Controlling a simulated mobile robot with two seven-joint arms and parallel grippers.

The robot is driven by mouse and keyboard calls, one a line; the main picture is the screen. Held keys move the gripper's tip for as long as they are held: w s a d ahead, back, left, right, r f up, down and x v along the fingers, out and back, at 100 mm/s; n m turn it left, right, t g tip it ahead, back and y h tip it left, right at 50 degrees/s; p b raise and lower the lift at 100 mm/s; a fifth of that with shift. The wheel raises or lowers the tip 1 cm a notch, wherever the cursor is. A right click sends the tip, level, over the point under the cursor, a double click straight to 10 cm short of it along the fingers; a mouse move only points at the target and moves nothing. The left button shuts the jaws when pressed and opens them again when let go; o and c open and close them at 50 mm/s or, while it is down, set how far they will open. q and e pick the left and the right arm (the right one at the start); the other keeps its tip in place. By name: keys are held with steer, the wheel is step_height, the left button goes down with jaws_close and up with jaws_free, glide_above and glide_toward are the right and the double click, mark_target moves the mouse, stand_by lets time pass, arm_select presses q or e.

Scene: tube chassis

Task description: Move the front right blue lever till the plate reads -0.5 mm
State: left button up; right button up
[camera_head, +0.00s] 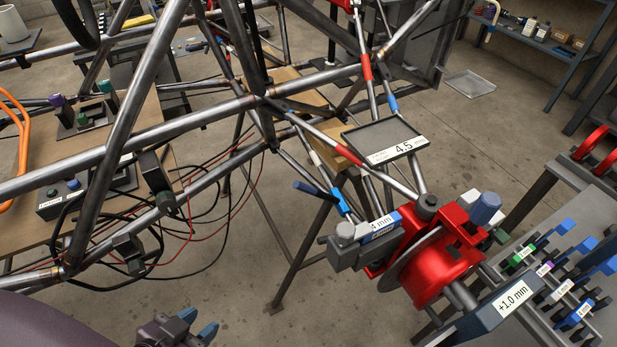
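A blue lever (314,190) sticks out to the left from a rod with a blue band, in front of the chassis tubes; I cannot tell for sure whether it is the front right one. A dark sign plate (500,303) at the lower right reads "+1.0 mm". A flat display (385,140) above the rods reads "4.5 mm"; its small text is unreadable. My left gripper (198,323) is at the bottom edge, its two blue fingertips apart, empty and well away from the lever. My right gripper is not in view.
A red wheel hub with disc (432,268) and a block labelled "4 mm" (380,226) stand right of the lever. Steel chassis tubes (200,118) cross the left and middle. Cables hang at left. A bench with blue-handled tools (575,262) is at right. Floor below the lever is open.

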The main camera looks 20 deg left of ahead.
mark_target(322, 198)
arm_select(q)
steer(key=w+d+r+n+t+p, duration=0.1)
steer(key=w+d+r+t+p, duration=0.2)
steer(key=w, duration=0.5)
steer(key=w+d+r+n+t+h+p, duration=0.1)
steer(key=w+d+r+n+t+p, duration=0.1)
steer(key=w+r+t+p, duration=0.3)
steer(key=w+d+r+n+t+h+p, duration=0.1)
steer(key=w+d+r+t+p, duration=0.2)
steer(key=w+r, duration=0.5)
steer(key=w+d+p, duration=0.1)
steer(key=w, duration=0.4)
steer(key=shift+w+n+t, duration=0.25)
steer(key=shift+n+t, duration=0.05)
steer(key=shift+t, duration=0.1)
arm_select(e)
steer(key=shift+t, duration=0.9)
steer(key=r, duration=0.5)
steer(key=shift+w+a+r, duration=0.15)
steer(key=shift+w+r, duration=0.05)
arm_select(q)
steer(key=shift+d+r, duration=0.1)
jaws_close()
